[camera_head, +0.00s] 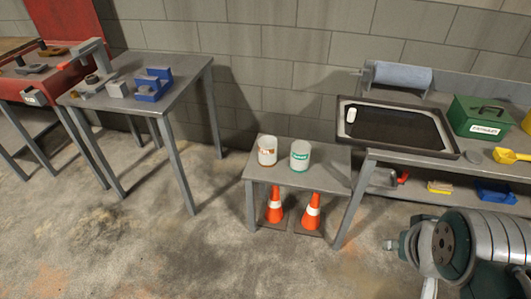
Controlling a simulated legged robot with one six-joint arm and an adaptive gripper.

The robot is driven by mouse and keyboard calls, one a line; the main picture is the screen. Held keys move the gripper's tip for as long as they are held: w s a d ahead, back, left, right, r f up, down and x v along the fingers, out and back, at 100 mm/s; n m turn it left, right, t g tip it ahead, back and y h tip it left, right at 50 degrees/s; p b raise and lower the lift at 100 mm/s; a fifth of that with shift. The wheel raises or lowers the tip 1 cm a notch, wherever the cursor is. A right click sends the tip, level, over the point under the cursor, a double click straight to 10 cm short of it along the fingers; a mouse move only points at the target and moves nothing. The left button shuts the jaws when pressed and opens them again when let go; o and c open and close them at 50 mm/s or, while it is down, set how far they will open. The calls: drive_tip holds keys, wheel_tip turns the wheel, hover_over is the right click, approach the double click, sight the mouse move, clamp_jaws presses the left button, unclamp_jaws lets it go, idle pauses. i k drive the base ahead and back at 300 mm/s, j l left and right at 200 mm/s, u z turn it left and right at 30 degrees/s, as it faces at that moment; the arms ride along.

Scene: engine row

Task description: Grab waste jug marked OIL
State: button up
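I cannot make out a jug marked OIL. Two white cans stand on the small low grey table (325,171): one with a brownish label (267,151), one with a green label (300,156). Their lettering is too small to read. Part of my arm fills the lower right corner. No gripper fingers can be made out there.
Two orange cones (312,212) stand under the low table. A grey table (180,92) with blue blocks stands left. The middle floor is clear.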

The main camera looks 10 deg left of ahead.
sight(267, 144)
drive_tip(key=i+j, duration=0.2)
drive_tip(key=j, duration=0.2)
drive_tip(key=i+j, duration=0.2)
drive_tip(key=j, duration=0.15)
drive_tip(key=i+j, duration=0.2)
drive_tip(key=j, duration=0.2)
drive_tip(key=i+j, duration=0.25)
drive_tip(key=j, duration=0.15)
drive_tip(key=i+j, duration=0.2)
drive_tip(key=j, duration=0.2)
drive_tip(key=i+j, duration=0.2)
drive_tip(key=j, duration=0.15)
drive_tip(key=i+j, duration=0.2)
drive_tip(key=j, duration=0.2)
drive_tip(key=z, duration=0.05)
